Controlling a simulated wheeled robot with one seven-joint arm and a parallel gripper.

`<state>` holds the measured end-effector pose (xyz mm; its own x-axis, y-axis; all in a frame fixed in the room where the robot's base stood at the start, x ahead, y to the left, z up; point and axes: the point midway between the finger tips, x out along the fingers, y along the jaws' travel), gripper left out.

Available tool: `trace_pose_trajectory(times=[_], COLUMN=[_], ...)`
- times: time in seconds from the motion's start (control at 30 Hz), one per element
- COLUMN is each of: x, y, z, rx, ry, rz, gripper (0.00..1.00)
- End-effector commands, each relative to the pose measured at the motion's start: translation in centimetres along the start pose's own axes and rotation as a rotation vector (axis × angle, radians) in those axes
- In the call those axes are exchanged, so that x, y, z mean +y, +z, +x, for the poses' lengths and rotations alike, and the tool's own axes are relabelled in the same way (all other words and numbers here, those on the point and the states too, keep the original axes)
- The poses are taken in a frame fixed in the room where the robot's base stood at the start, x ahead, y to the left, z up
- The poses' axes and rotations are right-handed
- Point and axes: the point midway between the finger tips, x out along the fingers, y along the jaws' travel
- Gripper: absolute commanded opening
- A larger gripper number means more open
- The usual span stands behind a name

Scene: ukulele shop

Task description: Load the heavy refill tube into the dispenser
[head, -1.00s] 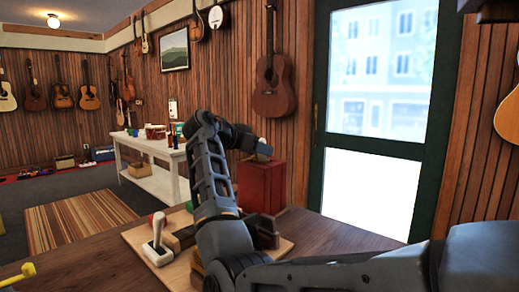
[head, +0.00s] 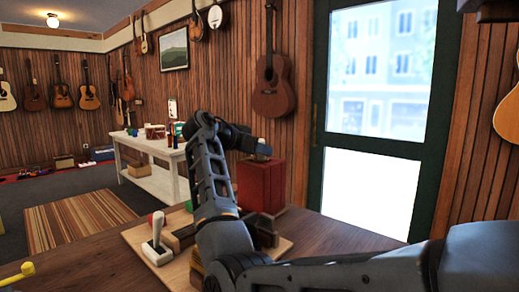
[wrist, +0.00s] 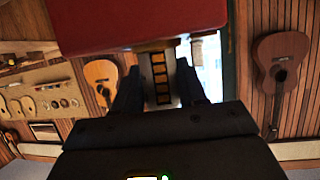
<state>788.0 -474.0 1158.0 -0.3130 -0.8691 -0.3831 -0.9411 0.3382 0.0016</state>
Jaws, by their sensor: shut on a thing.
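A tall red box (head: 262,187), which may be the dispenser, stands on the table behind my arm. It also fills the top of the wrist view (wrist: 140,22). My gripper (head: 262,148) is just above the box's top. In the wrist view my gripper (wrist: 160,88) is shut on a narrow dark piece with yellow squares (wrist: 161,72), which seems to be the refill tube. The piece lies between the two fingers, by the red box's edge. I cannot tell whether it touches or enters the box. In the head view the piece is mostly hidden.
A wooden board (head: 135,238) on the dark table (head: 85,262) carries a white-based lever (head: 157,240), left of my arm. A yellow item (head: 20,273) lies at the left edge. A white workbench (head: 152,182) stands farther back. A glazed door (head: 375,110) is behind.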

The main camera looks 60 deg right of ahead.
Motion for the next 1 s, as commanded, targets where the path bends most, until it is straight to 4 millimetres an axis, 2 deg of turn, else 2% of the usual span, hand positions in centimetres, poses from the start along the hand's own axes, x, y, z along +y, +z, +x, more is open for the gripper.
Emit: trace_pose_trajectory(times=[0.4,1.0], x=[0.0,0.1], y=[-0.9,-1.1], z=[-0.4,-0.5], rx=[0.000,0.000], ry=[0.000,0.000], rz=[-0.001,0.002], gripper=[0.00,0.00])
